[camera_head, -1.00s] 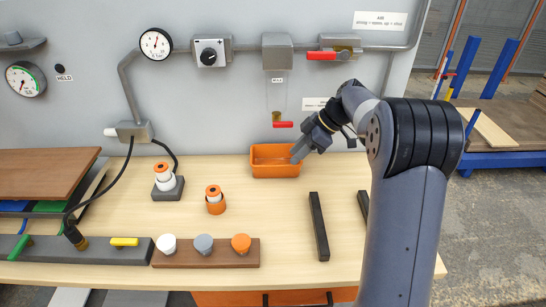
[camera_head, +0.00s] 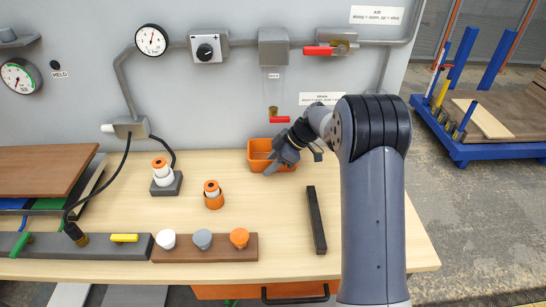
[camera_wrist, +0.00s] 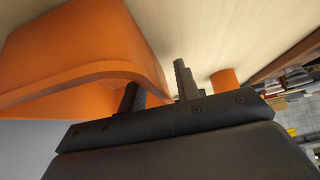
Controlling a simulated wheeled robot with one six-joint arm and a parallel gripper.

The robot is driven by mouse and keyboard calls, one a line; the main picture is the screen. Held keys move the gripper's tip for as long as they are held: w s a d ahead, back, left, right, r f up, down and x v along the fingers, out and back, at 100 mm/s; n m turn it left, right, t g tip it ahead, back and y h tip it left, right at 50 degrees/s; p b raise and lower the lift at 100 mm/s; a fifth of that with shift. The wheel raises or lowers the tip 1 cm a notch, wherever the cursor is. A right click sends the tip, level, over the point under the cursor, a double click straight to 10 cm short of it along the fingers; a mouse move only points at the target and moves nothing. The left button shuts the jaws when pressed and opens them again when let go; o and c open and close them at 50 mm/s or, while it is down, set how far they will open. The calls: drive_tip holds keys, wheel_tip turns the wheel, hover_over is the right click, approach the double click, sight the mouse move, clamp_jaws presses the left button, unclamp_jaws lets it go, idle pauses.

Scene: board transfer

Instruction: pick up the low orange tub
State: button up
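The low orange tub (camera_head: 257,148) stands on the wooden bench near the back panel. Its right part is hidden behind my gripper (camera_head: 273,168) in the head view. In the wrist view the tub (camera_wrist: 75,45) fills the upper left, with its rim running across to the right. My gripper (camera_wrist: 160,92) has its two fingers apart at the tub's right end. One finger is on the inner side of the wall and the other is outside it. I cannot tell whether either finger touches the wall.
A white-and-orange piece on a grey base (camera_head: 166,178) and an orange-and-white cup (camera_head: 213,195) stand left of the tub. A black bar (camera_head: 316,220) lies to the front right. Bare bench lies between.

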drive_tip(key=shift+a+f, duration=0.1)
drive_tip(key=shift+f, duration=0.05)
clamp_jaws()
idle(0.4)
